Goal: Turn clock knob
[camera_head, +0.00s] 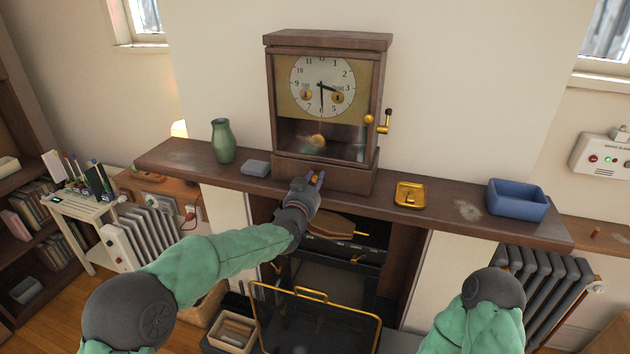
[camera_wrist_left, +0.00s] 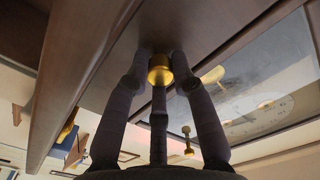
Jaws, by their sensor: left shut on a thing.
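A wooden mantel clock (camera_head: 323,140) stands on the mantel shelf, with a white dial (camera_head: 322,86) and a pendulum behind glass. My left gripper (camera_head: 314,181) is at the clock's base, at the front. In the left wrist view its fingers (camera_wrist_left: 160,72) are shut around a small round brass knob (camera_wrist_left: 160,68) on the wooden base. In the head view the knob is mostly hidden by the fingers. My right gripper is not in view; only part of my right arm shows at the lower right.
A fireplace with a brass-framed screen (camera_head: 315,315) is below.

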